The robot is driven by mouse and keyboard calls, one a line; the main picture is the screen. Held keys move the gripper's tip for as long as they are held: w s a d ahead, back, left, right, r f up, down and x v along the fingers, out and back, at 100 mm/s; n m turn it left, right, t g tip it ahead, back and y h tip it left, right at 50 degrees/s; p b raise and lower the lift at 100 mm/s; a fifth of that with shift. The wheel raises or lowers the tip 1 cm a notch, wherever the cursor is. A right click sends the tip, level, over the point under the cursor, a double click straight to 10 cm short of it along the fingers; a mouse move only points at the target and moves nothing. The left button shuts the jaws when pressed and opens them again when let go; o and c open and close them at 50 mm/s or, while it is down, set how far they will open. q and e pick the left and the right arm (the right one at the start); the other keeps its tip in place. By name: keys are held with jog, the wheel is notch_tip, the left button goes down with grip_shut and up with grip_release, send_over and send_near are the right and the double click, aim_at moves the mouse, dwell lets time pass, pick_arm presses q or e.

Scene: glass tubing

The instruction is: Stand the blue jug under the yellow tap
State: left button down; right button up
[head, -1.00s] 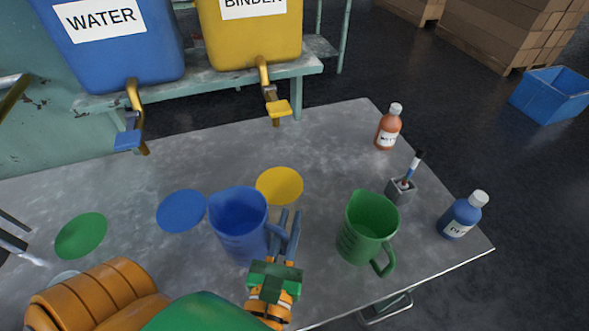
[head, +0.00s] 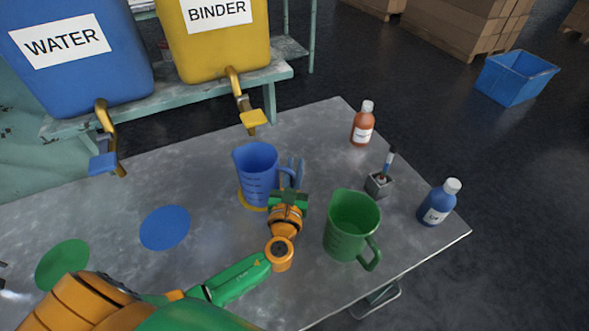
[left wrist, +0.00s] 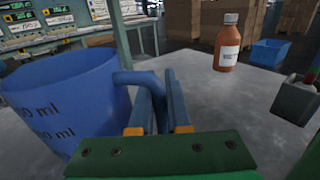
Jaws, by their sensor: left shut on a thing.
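The blue jug (head: 257,172) is upright over the yellow disc (head: 243,199) on the table, covering most of it. I cannot tell whether its base touches the disc or hovers just above. My left gripper (head: 292,178) is shut on the jug's handle, at the jug's right side. The left wrist view shows the handle (left wrist: 138,77) between the fingers and the jug (left wrist: 62,100) at left. The yellow tap (head: 252,118) hangs from the yellow BINDER tank (head: 222,55), behind the jug and higher in the picture. My right gripper is not in view.
A green jug (head: 350,225) stands close to the right of my left gripper. An orange bottle (head: 363,125), a small pot with a brush (head: 379,185) and a blue bottle (head: 437,204) stand along the right edge. Blue (head: 165,228) and green (head: 62,264) discs lie bare at left.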

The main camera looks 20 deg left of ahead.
pick_arm(q)
jog(key=shift+f, duration=0.1)
jog(key=c, duration=0.9)
grip_release()
jog(key=b+v, duration=0.1)
jog(key=v, duration=1.1)
